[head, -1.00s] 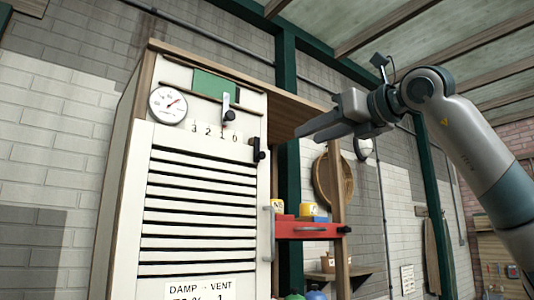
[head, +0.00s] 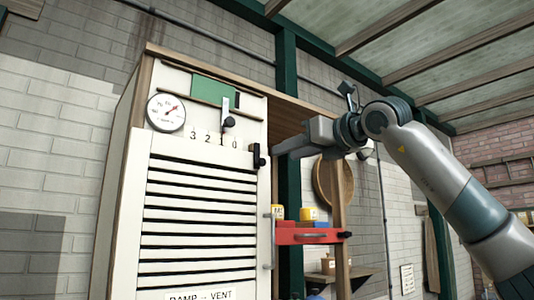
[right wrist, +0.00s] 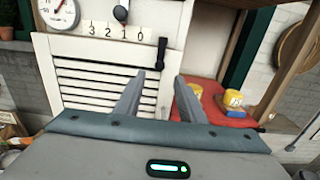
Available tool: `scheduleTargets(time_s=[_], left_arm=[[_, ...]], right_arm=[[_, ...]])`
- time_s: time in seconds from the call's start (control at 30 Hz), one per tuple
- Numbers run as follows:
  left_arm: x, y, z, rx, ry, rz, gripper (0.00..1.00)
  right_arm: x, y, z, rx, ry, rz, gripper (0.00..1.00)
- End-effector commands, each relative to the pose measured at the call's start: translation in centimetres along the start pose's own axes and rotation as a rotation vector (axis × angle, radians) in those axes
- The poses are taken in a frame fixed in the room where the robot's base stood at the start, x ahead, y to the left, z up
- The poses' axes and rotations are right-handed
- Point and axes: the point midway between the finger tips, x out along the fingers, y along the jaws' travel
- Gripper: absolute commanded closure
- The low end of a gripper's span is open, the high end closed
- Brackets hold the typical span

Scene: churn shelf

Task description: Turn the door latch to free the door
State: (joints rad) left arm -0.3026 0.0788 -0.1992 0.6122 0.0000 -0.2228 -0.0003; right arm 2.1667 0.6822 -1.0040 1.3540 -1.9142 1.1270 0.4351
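The white slatted door (head: 135,225) is closed in the cabinet front; it also shows in the right wrist view (right wrist: 50,62). The black door latch (head: 258,157) sits upright at the door's upper right edge. In the right wrist view the latch (right wrist: 161,53) stands beyond my fingertips. My right gripper (head: 284,149) is just right of the latch in the head view. Its two fingers (right wrist: 160,78) are spread with nothing between them. It appears apart from the latch. My left gripper is not in view.
A dial (head: 166,112) and a black-knobbed lever (head: 228,121) over a number scale are above the door. A grey door handle (head: 268,240) is below the latch. A red shelf (head: 295,236) with yellow-topped items is at right, beside a wooden post (head: 341,200).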

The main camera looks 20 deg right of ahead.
Motion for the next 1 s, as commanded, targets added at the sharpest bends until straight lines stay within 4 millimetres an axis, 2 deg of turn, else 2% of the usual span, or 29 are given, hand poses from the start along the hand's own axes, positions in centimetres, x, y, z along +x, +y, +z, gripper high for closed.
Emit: scheduleTargets(time_s=[0.03,0.3,0.5,0.7,1.0], left_arm=[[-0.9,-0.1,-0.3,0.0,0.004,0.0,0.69],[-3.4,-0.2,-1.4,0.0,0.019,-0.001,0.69],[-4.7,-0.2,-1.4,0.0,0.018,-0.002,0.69],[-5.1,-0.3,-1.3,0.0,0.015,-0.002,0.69],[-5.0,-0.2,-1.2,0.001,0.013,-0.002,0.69]], right_arm=[[1.1,0.1,0.3,0.0,0.003,0.001,0.64],[5.8,0.1,0.4,0.0,0.003,0.001,0.64],[8.4,0.1,0.2,0.0,0.002,0.001,0.64],[9.4,0.0,0.1,0.0,0.0,0.0,0.64],[9.5,0.0,0.0,0.0,-0.001,0.0,0.64]])
